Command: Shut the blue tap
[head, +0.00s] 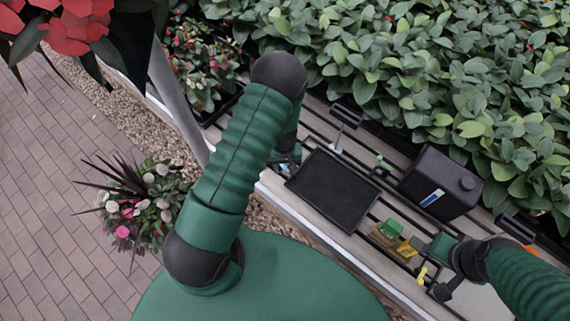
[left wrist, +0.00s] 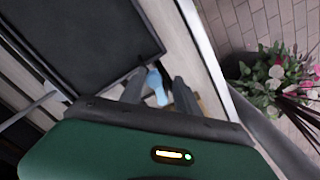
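The blue tap (left wrist: 155,86) shows in the left wrist view as a light blue piece between the two dark fingers of my left gripper (left wrist: 160,90). It is close to the left finger, with a gap to the right finger, so the gripper looks open around or just above it. Contact cannot be told. In the head view my left gripper (head: 286,163) is at the left end of the black tray, mostly hidden by my arm. My right gripper (head: 430,270) is at the lower right by a small yellow piece (head: 421,275); its fingers are unclear.
A black tray (head: 333,188) lies on the slatted bench. A black canister (head: 440,183) stands right of it. A yellow and green block (head: 385,235) is near the front edge. Leafy plants (head: 400,60) fill the back. A potted plant (head: 140,205) is at the left.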

